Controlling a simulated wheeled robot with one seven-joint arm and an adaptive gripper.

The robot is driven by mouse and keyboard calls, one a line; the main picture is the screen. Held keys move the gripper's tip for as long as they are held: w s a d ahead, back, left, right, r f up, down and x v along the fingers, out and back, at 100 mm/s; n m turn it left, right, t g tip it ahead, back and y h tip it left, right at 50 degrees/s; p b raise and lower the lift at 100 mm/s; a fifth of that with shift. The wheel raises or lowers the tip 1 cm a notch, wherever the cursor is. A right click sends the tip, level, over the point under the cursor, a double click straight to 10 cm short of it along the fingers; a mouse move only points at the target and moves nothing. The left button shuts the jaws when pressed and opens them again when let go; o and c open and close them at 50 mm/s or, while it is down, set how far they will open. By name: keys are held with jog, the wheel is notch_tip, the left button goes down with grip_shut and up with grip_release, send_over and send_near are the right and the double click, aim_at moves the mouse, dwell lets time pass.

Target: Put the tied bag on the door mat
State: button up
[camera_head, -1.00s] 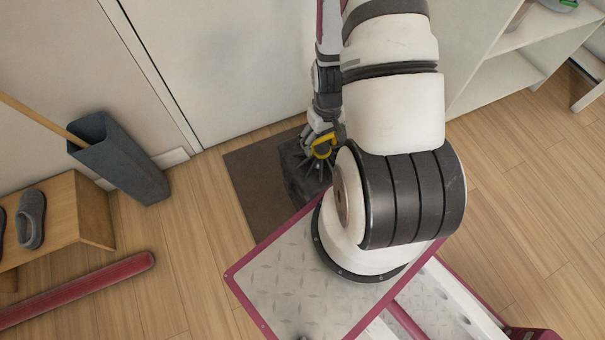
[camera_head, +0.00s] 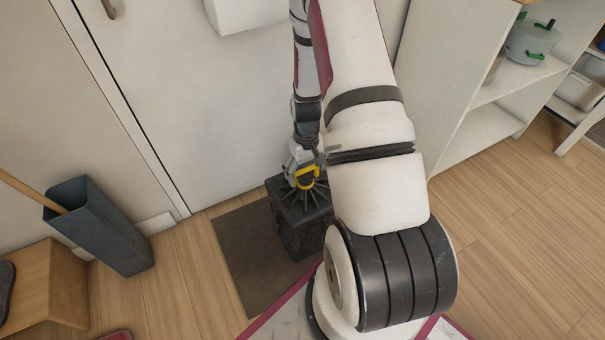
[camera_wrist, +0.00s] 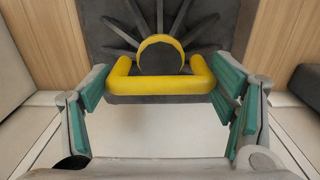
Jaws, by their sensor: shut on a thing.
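The tied bag (camera_head: 300,224) is a dark grey, boxy sack with a pleated top and a yellow tie. My gripper (camera_head: 304,180) is above it, shut on its yellow tie. In the wrist view, the yellow tie (camera_wrist: 160,86) lies between the teal finger pads of my gripper (camera_wrist: 160,80), with the bag's dark top (camera_wrist: 115,30) beyond. The brown door mat (camera_head: 240,262) lies before the white door. The bag stands upright over the mat's right part. Its lower right side is partly hidden by my arm, and I cannot tell if its base touches the mat.
A grey bin (camera_head: 105,230) with a wooden stick stands left of the mat. A wooden bench (camera_head: 50,285) is at lower left. White shelves (camera_head: 465,125) with a pot (camera_head: 533,43) stand at right. Floor at right is clear.

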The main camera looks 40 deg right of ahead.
jog(key=shift+w+d+f+b, duration=0.2)
jog(key=shift+w+d, duration=0.2)
jog(key=shift+w, duration=0.4)
jog(key=shift+w+d+f+b, duration=0.1)
jog(key=shift+w+d+b, duration=0.1)
jog(key=shift+w+d, duration=0.4)
jog(key=shift+w+a+f+b, duration=0.1)
jog(key=shift+a+f+b, duration=0.1)
jog(key=shift+f+b, duration=1.05)
jog(key=shift+f+p, duration=0.35)
jog(key=shift+p, duration=0.05)
jog(key=shift+f, duration=0.1)
jog(key=o, duration=2)
jog(key=shift+c, duration=0.2)
